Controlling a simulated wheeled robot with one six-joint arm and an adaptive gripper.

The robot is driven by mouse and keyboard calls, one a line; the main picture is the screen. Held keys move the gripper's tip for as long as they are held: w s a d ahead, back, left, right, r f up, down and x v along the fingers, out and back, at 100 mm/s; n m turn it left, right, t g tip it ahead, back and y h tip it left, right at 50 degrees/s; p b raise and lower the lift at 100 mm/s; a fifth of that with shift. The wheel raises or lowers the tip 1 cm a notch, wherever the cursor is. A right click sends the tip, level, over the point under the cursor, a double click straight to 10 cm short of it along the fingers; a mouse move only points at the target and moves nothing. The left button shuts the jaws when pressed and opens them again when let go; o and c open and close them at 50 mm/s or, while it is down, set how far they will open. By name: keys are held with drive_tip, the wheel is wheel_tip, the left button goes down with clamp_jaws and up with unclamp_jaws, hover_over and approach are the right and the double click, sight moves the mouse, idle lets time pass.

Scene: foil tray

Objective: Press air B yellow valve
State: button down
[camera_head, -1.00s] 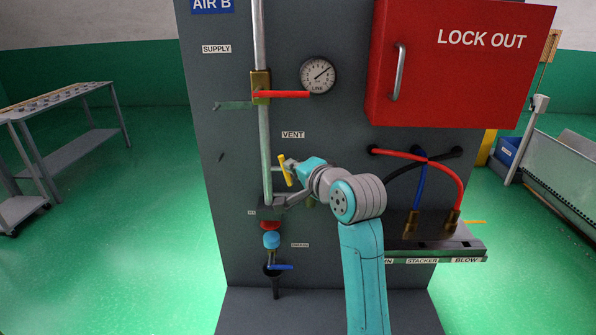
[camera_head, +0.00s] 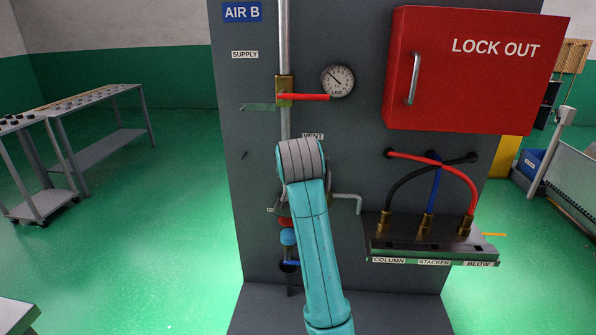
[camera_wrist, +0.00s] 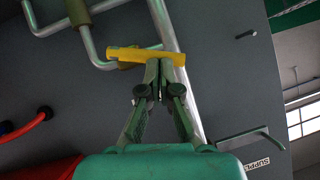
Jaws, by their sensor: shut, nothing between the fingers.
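The yellow valve handle (camera_wrist: 130,53) lies across the upper middle of the wrist view, on a brass valve body in a grey pipe. My gripper (camera_wrist: 159,68) is shut and empty, its fingertips at the handle's right half. They overlap the handle in the picture; I cannot tell whether they press on it. In the head view my arm hides both the yellow handle and my gripper, just below the VENT label (camera_head: 313,136). The AIR B sign (camera_head: 242,12) tops the dark panel.
Above the arm, a red lever (camera_head: 305,97) crosses the upright pipe beside a round gauge (camera_head: 338,81). A red LOCK OUT box (camera_head: 480,75) juts out at upper right. A shelf with hoses (camera_head: 430,240) is at lower right.

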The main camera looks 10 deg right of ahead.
drive_tip(key=shift+w+a+f+n+g+h, duration=0.2)
drive_tip(key=shift+a+f+n+g+h, duration=0.25)
drive_tip(key=shift+f+n+h, duration=0.2)
drive_tip(key=shift+a+f, duration=0.15)
idle(0.4)
